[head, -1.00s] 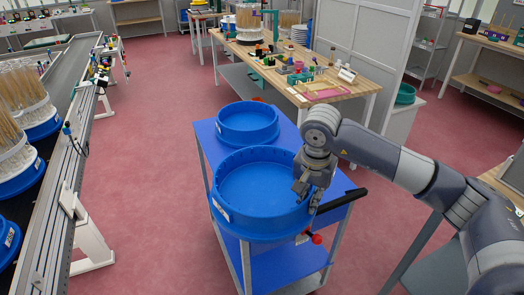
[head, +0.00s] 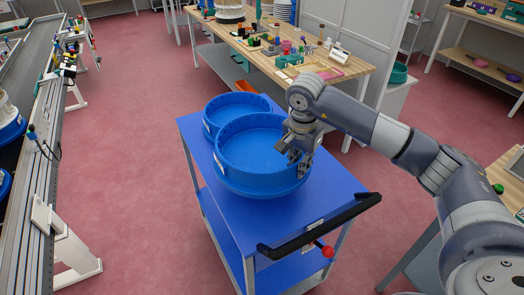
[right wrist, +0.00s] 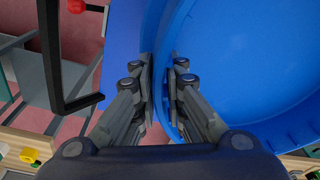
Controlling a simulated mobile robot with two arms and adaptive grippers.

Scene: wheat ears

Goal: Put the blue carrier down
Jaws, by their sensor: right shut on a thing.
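A round, shallow blue carrier (head: 258,180) with a raised wall is over the blue top of a cart (head: 330,190). My right gripper (head: 297,164) is shut on the right side of its wall, fingers pointing down. In the right wrist view the fingers (right wrist: 162,80) stand on either side of the carrier's wall (right wrist: 166,40). The carrier looks about level and empty. I cannot tell whether its underside touches the cart top. A second blue carrier (head: 222,104) stands behind it at the cart's far left, partly hidden by it. My left gripper is not in view.
The cart has a black handle (head: 320,227) at its near right and a red knob (head: 327,251). Bare cart top lies to the right and in front of the carrier. A conveyor (head: 38,190) runs along the left. A wooden workbench (head: 360,68) with small parts stands behind.

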